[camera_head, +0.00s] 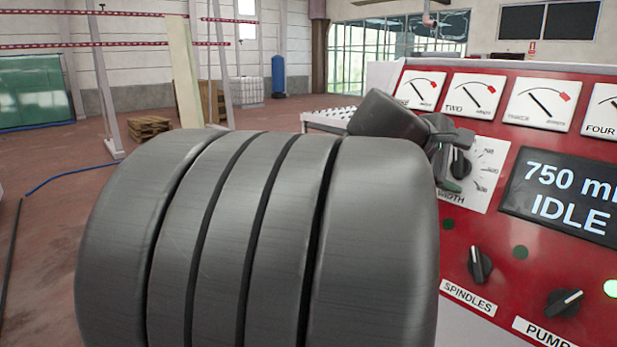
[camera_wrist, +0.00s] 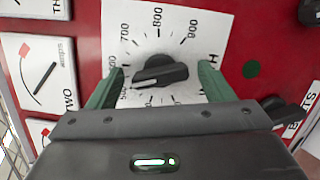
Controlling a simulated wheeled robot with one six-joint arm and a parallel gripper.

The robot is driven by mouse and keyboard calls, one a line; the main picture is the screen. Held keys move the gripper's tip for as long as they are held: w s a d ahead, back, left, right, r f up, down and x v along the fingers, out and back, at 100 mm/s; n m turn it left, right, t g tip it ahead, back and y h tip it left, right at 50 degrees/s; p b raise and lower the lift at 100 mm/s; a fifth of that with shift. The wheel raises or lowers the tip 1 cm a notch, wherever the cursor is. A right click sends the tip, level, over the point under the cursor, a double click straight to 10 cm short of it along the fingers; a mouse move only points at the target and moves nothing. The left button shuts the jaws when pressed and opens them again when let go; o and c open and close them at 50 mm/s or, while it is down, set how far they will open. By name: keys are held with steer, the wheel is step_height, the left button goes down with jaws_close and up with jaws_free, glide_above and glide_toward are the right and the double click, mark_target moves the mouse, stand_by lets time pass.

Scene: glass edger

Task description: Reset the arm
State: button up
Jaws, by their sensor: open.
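My gripper (camera_wrist: 160,88) is open in the wrist view, with its two green fingers on either side of the black width knob (camera_wrist: 160,71). I cannot tell whether either finger touches the knob. The knob sits on a white dial plate (camera_wrist: 190,28) marked from about 500 to 900. In the head view my gripper (camera_head: 452,186) is at the red control panel (camera_head: 510,160), in front of the dial plate (camera_head: 485,185), and partly hides the knob (camera_head: 460,163). My large grey arm links fill the middle of the head view.
The panel also carries a display (camera_head: 567,195) reading "750" and "IDLE", a spindles knob (camera_head: 480,264), a pump knob (camera_head: 563,303) and a row of gauges (camera_head: 473,96). A pallet stack (camera_head: 150,128) stands far left. The floor (camera_head: 60,190) at left is mostly clear, with a blue hose.

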steer(key=shift+s+r+m+y, duration=0.1)
steer(key=shift+m+y, duration=0.2)
steer(key=shift+m, duration=0.9)
steer(key=m, duration=0.4)
steer(key=shift+g+y, duration=0.3)
steer(key=m+y, duration=0.1)
steer(key=m, duration=0.3)
steer(key=shift+r, duration=0.1)
steer(key=shift+m+y, duration=0.3)
steer(key=shift+m, duration=0.9)
